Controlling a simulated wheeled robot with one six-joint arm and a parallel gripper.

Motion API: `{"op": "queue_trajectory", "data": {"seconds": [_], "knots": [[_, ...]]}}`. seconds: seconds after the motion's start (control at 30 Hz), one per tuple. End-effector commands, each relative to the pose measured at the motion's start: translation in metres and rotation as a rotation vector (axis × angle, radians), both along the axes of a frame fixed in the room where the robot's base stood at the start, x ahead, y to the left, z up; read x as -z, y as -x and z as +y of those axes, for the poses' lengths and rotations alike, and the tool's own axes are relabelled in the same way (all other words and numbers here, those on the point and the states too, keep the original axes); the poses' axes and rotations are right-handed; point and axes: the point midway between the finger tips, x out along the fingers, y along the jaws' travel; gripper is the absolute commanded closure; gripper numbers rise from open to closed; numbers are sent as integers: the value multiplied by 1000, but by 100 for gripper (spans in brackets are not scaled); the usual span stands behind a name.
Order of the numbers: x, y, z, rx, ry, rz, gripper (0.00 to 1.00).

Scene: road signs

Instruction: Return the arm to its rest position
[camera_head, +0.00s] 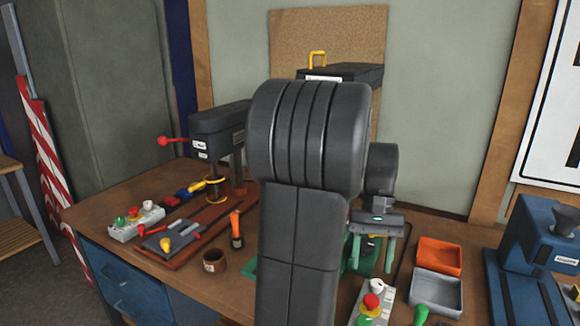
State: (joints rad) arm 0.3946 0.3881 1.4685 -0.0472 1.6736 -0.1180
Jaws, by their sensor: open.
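My arm stands large in the middle of the view, and its thick grey links hide much of the bench behind. My gripper (372,258) shows to the right of the big link, pointing down over the workbench (190,186). Its two fingers are apart and I see nothing held between them. A green object (352,255) is just behind or beside the fingers, partly hidden; I cannot tell whether they touch.
An orange tray (440,255) and a grey tray (437,287) lie right of my gripper. A control box (370,302) with a red button is in front. A blue machine (535,262) stands far right.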

Motion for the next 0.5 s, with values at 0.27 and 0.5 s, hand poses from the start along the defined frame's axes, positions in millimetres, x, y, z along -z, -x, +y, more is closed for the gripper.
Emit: {"op": "queue_trajectory", "data": {"seconds": [0.27,0.5], "knots": [[48,20,6,1,-2,6,49],[89,37,10,1,-2,4,49]]}}
